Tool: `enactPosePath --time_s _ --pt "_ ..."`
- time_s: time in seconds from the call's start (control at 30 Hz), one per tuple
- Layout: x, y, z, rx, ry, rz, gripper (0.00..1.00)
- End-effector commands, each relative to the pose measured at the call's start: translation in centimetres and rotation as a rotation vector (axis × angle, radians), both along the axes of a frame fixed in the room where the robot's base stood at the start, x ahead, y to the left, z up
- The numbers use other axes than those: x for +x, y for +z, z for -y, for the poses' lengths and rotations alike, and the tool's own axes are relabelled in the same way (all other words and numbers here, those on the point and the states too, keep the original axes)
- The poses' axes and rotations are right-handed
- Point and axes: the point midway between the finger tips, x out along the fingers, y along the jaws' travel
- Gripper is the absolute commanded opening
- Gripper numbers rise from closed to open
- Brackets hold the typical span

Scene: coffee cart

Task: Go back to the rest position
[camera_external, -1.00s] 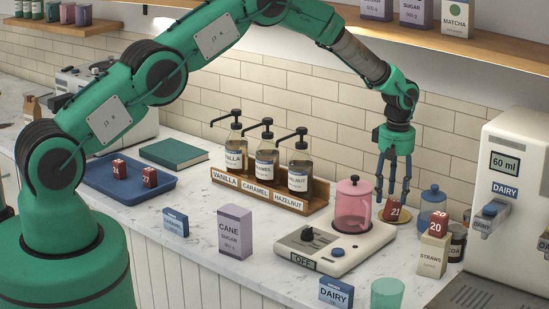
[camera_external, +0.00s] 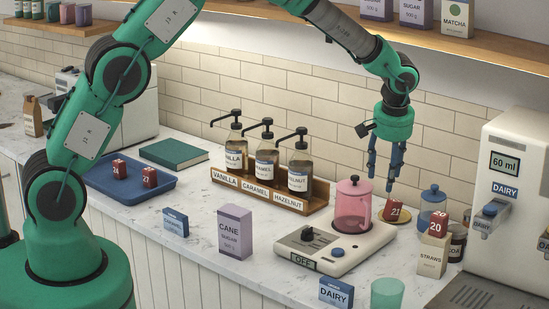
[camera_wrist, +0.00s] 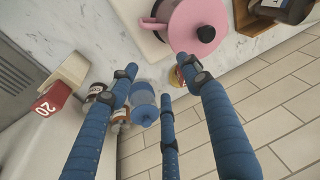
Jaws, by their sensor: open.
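My gripper (camera_external: 384,172) hangs with its blue fingers pointing down, open and empty, above and a little left of the red block marked 21 (camera_external: 393,211). That block rests on a small tan dish (camera_external: 407,219) beside the pink lidded pot (camera_external: 353,208). The fingers are clear of the block. In the wrist view the spread blue fingers (camera_wrist: 165,90) hold nothing. The blue jar (camera_wrist: 145,103) shows between them, and the pink pot (camera_wrist: 196,22) is at the top.
The pot stands on a cream scale (camera_external: 318,259). A straws box (camera_external: 433,255) carrying a red block marked 20 (camera_external: 436,226) and a dispenser (camera_external: 505,170) stand to the right. A syrup rack (camera_external: 262,192) is to the left. A wooden shelf (camera_external: 440,45) runs along the wall above.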

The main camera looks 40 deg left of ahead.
Motion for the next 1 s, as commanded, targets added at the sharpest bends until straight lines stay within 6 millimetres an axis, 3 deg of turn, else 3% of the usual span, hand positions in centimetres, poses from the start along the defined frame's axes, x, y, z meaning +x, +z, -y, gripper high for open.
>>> enactPosePath --time_s 0.1,0.5,1.0 --pt "-1.0 3.1 -2.3 -0.015 -0.007 0.011 0.48" --pt "-6.0 11.7 -9.7 -0.049 -0.051 0.041 0.48" --pt "-14.9 19.1 -18.0 -0.081 -0.108 0.091 0.48"
